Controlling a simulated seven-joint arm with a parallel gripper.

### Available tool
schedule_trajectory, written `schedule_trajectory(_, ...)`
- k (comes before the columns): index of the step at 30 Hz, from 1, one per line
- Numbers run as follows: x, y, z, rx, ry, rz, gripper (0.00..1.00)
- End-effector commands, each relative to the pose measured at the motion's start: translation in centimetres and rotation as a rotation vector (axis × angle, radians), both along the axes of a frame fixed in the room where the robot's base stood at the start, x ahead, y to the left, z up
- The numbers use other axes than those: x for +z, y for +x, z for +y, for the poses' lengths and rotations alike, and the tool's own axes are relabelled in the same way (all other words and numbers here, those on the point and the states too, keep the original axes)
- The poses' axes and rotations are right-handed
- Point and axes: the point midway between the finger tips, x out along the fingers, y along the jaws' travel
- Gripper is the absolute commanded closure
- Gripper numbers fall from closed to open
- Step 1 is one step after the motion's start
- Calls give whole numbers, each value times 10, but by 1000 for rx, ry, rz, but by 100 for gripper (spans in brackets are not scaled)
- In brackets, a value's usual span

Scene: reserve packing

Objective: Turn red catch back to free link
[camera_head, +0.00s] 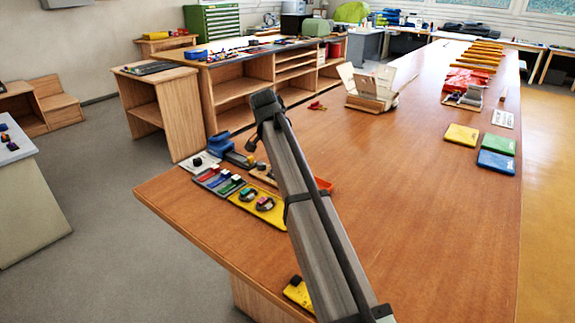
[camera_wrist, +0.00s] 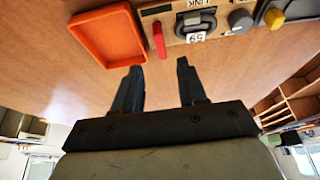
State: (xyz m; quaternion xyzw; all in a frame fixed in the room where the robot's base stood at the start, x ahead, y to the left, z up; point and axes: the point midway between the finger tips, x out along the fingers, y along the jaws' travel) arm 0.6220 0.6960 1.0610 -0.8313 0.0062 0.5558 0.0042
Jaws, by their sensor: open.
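In the wrist view, my gripper (camera_wrist: 159,66) is open and empty, with its two dark fingers apart. The red catch (camera_wrist: 159,40) is a short upright bar at the left end of a wooden board (camera_wrist: 222,16). It lies just beyond the fingertips and between their lines; no contact shows. Right of the catch, a dark grey link (camera_wrist: 208,22) sits on the board by a label reading 59 and a LINK label. In the head view, the board (camera_head: 262,175) is partly behind my arm, and my gripper's fingers cannot be made out.
An orange-red tray (camera_wrist: 108,38) lies left of the catch. A grey knob (camera_wrist: 240,20) and a yellow piece (camera_wrist: 273,17) stand to its right. A yellow tray (camera_head: 240,202) holds dark loops near the table's left edge. The table's middle is mostly clear.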

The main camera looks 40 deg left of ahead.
Motion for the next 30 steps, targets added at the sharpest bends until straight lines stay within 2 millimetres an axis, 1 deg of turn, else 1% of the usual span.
schedule_trajectory(1,10,-4,1,1,2,-2,58)
schedule_trajectory(3,20,-8,1,0,1,-1,58)
schedule_trajectory(6,32,-13,1,-1,1,-1,58)
schedule_trajectory(10,42,-17,0,0,0,0,58)
schedule_trajectory(15,47,-19,0,0,-1,0,58)
schedule_trajectory(30,48,-19,0,0,0,0,58)
